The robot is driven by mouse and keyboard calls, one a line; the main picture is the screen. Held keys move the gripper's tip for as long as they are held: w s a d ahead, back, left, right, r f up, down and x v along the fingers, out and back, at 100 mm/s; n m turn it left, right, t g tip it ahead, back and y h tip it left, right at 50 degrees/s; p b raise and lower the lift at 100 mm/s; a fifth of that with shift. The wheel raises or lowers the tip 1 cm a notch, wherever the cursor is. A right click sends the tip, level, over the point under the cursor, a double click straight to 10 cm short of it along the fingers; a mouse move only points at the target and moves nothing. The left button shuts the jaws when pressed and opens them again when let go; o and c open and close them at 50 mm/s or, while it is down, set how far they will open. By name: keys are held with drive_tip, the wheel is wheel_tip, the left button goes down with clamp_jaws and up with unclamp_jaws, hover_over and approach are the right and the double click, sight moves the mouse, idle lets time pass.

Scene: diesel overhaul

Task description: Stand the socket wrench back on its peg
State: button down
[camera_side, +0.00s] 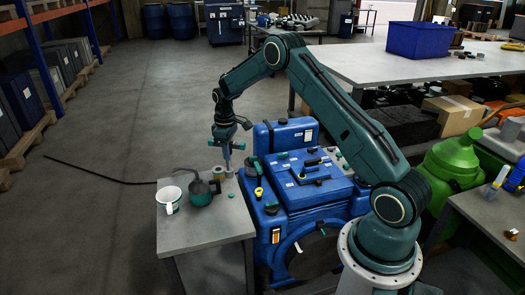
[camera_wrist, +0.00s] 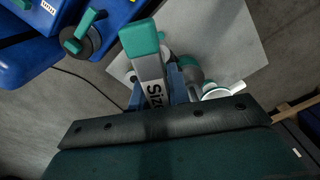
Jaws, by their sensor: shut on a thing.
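My gripper (camera_side: 227,143) is above the far end of the small grey table, pointing down. It is shut on the socket wrench (camera_wrist: 150,70), a grey piece with a teal end and lettering that begins "Size", large in the wrist view. In the side view the wrench (camera_side: 228,160) shows as a grey upright piece below the jaws, its lower end close to the tabletop. I cannot tell whether it touches anything there. The peg is not clearly visible; the wrench and gripper may hide it.
The small table (camera_side: 205,235) also holds a white cup (camera_side: 168,200), a dark green oil can (camera_side: 201,194) and a tan cylinder (camera_side: 219,172). The blue engine (camera_side: 310,190) stands close on the right. The table's front part is clear.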

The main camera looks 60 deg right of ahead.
sight(229, 170)
drive_tip(key=shift+f, duration=0.15)
drive_tip(key=shift+f, duration=3.6)
drive_tip(key=shift+f, duration=0.35)
drive_tip(key=shift+f, duration=0.35)
drive_tip(key=shift+f, duration=0.5)
drive_tip(key=c, duration=0.7)
unclamp_jaws()
drive_tip(key=shift+r, duration=4.5)
